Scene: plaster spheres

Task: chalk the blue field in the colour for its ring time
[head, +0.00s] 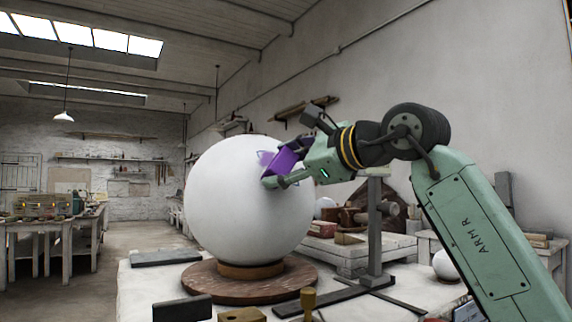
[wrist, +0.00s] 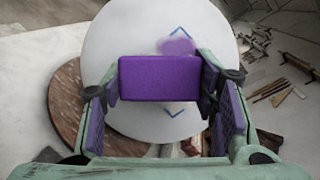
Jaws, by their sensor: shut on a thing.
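A large white plaster sphere (head: 240,215) rests on a round brown turntable (head: 205,285) on the bench. My gripper (head: 277,172) is at the sphere's upper right side, shut on a purple chalk block (head: 284,160). In the wrist view the purple chalk block (wrist: 160,79) spans between both fingers. A paler purple patch (wrist: 178,46) shows on the sphere (wrist: 115,45) just beyond the block. Blue corner marks (wrist: 180,31) lie above and below it; the block hides part of the area between. I cannot tell whether the block touches the sphere.
A grey upright post (head: 375,230) stands right of the sphere. A small white sphere (head: 446,264) sits farther right. A dark block (head: 182,308) and a wooden block (head: 243,314) lie at the bench front. A cluttered table (head: 50,225) stands at far left, with open floor between.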

